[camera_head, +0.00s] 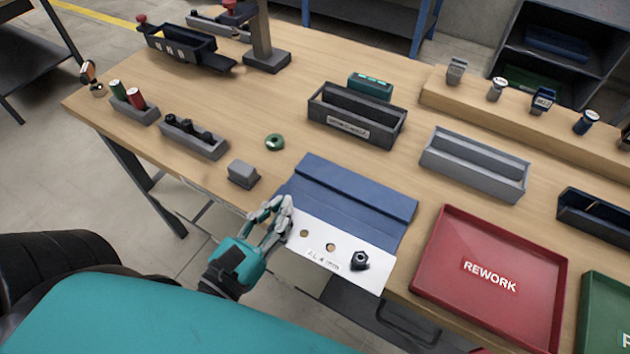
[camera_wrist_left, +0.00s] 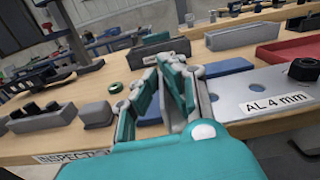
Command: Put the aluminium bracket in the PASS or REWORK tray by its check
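The aluminium bracket (camera_head: 312,243) is a flat pale plate with holes, marked "AL 4 mm", with a dark nut-like part (camera_head: 360,260) on its right end. It lies at the front table edge, along the front of a blue block (camera_head: 350,196), and seems to overhang the edge. My left gripper (camera_head: 279,207) is at its left end, the fingertips close together. In the left wrist view the bracket (camera_wrist_left: 240,90) shows right of the fingers (camera_wrist_left: 180,72); whether they grip it is unclear. The red REWORK tray (camera_head: 450,285) is empty. A green tray (camera_head: 602,320), partly cut off, is right of it.
A small grey block (camera_head: 243,174) and a green ring (camera_head: 275,142) lie left of the blue block. A dark bin (camera_head: 340,126) and an empty grey bin (camera_head: 470,170) stand behind. A wooden shelf (camera_head: 520,125) with several small items runs along the back right.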

